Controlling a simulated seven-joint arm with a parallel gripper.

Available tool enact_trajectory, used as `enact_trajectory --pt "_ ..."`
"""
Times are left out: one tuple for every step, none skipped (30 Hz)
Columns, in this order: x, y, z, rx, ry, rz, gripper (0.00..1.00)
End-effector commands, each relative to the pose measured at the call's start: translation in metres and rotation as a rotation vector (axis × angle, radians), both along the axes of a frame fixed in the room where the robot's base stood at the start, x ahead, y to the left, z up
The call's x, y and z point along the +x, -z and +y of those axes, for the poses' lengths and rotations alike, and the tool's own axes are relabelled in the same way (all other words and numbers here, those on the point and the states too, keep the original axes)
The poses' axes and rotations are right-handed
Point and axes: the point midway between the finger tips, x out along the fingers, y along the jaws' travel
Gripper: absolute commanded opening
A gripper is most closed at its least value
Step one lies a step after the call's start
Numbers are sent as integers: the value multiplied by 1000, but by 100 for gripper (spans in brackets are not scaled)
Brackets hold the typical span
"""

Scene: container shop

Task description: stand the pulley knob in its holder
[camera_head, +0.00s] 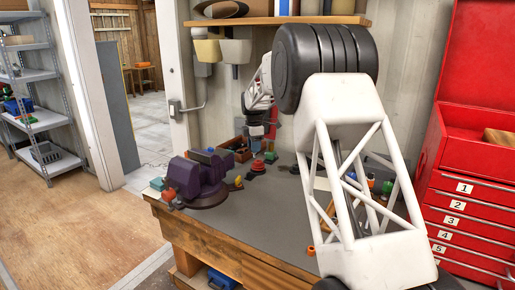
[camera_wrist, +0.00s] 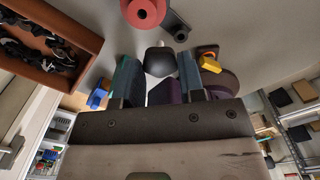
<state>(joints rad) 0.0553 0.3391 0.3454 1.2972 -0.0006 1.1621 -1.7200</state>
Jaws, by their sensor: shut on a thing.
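In the wrist view, a dark grey knob (camera_wrist: 159,63) with a pale stem pointing away sits between the two teal fingers of my gripper (camera_wrist: 159,76); I take it for the pulley knob. The fingers are shut on it. Beyond its tip is a red round piece (camera_wrist: 144,13) with a hole, beside a dark grey bracket (camera_wrist: 176,27); I cannot tell for sure which is the holder. In the head view, my gripper (camera_head: 269,140) is low over the back of the bench, and the knob is too small to make out there.
A purple vise (camera_head: 198,178) stands on the bench (camera_head: 247,207) at left. A brown tray of dark parts (camera_wrist: 62,27) lies beside my gripper. A yellow piece (camera_wrist: 209,62) is near the right finger. A red tool chest (camera_head: 478,150) stands at right. My arm hides much of the bench.

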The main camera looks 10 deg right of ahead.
Motion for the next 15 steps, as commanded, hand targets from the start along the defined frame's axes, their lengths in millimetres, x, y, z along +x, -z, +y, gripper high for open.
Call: enact_trajectory --pt "-7 0 8 0 -2 -1 0" --pt "-11 0 11 0 -3 -1 0" --pt "-16 2 15 0 -3 -1 0" --pt "-19 3 18 0 -2 0 0" --pt "-22 3 21 0 -2 -1 0" --pt "-25 4 24 0 -1 -1 0" --pt "-28 5 26 0 -1 -2 0" --pt "-29 5 28 0 -1 -2 0" --pt "-30 5 29 0 -1 -3 0" --pt "-31 5 30 0 -1 -3 0" --pt "-31 5 30 0 -1 -3 0" --pt "-32 5 30 0 0 -3 0" --pt "-31 5 30 0 0 -3 0" --pt "-31 5 30 0 0 -3 0" --pt "-31 5 30 0 0 -3 0"
